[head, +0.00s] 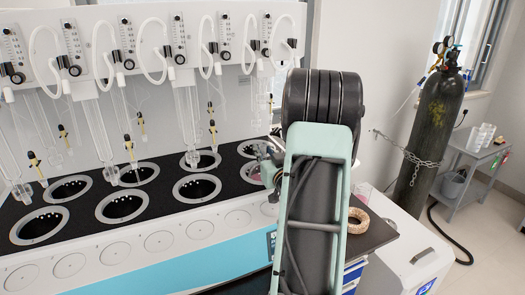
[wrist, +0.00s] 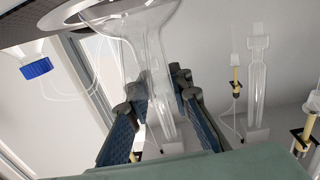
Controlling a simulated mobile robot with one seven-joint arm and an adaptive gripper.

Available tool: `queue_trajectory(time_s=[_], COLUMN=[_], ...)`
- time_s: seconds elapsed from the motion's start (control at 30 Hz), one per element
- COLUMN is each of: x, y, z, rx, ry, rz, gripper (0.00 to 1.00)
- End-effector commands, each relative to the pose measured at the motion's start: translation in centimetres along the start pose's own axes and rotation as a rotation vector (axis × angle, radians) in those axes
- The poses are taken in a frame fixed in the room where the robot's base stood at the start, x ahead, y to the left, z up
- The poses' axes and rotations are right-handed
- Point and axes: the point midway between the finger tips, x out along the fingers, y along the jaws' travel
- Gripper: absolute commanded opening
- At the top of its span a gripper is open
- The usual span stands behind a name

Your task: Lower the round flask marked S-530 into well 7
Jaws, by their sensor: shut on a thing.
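In the wrist view my gripper (wrist: 153,112) has its two dark blue padded fingers on either side of the neck of a clear glass flask (wrist: 135,25). The flask's wider body fills the top of that view, and no S-530 mark is readable. In the head view my gripper (head: 268,165) is mostly hidden behind my own arm, over the right end of the black bench top. The flask cannot be made out there. Several ringed wells (head: 197,187) are set in two rows in the bench. No well numbers are readable, so I cannot tell which is well 7.
Glass columns (head: 186,110), white hoses and yellow-tipped valves (head: 129,150) hang over the wells. A cork ring (head: 358,221) lies on a dark surface right of my arm. A chained gas cylinder (head: 433,130) and a grey side table (head: 474,158) stand farther right.

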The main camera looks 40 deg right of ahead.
Motion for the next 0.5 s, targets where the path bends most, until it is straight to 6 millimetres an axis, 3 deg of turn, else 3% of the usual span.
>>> queue_trajectory(time_s=[0.27,0.3,0.5], x=[0.03,0.03,0.02], y=[-0.01,-0.01,-0.01], z=[0.14,0.07,0.12], rx=[-0.001,-0.001,0.000], ry=[0.003,0.003,0.002], rz=[0.000,0.000,0.000], gripper=[0.00,0.22,0.40])
